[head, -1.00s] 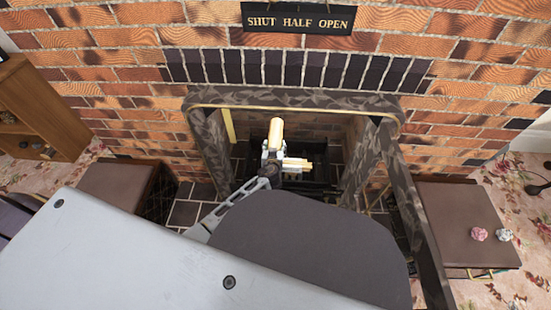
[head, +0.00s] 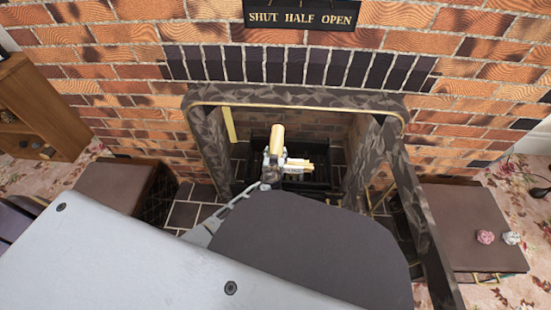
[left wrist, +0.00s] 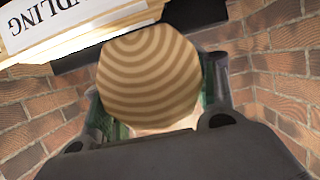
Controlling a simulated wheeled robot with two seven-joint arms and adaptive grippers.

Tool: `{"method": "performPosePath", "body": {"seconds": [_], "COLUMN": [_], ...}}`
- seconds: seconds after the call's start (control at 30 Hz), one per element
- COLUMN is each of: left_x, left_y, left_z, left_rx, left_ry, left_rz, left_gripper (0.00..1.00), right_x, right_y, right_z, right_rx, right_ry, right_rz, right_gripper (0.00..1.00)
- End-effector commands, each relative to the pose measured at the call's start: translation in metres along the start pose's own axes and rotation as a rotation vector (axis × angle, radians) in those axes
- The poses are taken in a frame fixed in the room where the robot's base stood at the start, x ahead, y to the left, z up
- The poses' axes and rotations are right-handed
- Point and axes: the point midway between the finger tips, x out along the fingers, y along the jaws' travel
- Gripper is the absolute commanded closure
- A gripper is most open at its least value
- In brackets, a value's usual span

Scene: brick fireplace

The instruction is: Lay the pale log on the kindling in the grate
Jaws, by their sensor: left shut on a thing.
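The pale log (head: 277,136) stands out in the fireplace opening, held by my left gripper (head: 270,163). In the left wrist view the log's ringed end (left wrist: 150,78) faces the camera between the two fingers. The pale kindling (head: 298,165) lies in the dark grate (head: 318,185), just right of the gripper in the head view. The kindling also shows at the top left of the left wrist view with a lettered label (left wrist: 75,25). I cannot tell whether the log touches it. My right gripper is out of view.
A dark patterned surround (head: 300,98) frames the opening, its posts standing on both sides. Brown boxes stand left (head: 115,185) and right (head: 455,220) of the hearth. My own arm hides much of the front floor.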

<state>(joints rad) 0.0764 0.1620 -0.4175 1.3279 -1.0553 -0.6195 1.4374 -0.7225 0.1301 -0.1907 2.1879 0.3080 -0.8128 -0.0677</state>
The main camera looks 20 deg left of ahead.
Motion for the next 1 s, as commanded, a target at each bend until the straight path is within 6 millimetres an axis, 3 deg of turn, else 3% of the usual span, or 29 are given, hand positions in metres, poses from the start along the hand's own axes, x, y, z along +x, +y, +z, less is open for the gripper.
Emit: {"method": "performPosePath", "body": {"seconds": [0.23,0.8,0.83,1.0], "left_x": [0.008,0.01,0.009,0.009], "left_y": [0.0,0.001,0.0,0.0], "left_z": [0.018,0.023,0.023,0.023], "left_rx": [0.0,-0.001,0.0,0.0], "left_ry": [0.002,0.002,0.0,0.001], "left_rz": [0.001,0.001,0.0,0.0], "left_gripper": [0.79,0.79,0.39,0.21], "right_x": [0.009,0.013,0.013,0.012], "right_y": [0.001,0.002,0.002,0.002], "right_z": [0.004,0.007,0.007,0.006], "right_rx": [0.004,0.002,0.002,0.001], "right_ry": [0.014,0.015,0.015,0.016], "right_rz": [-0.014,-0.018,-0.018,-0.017], "right_gripper": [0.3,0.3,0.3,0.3]}}
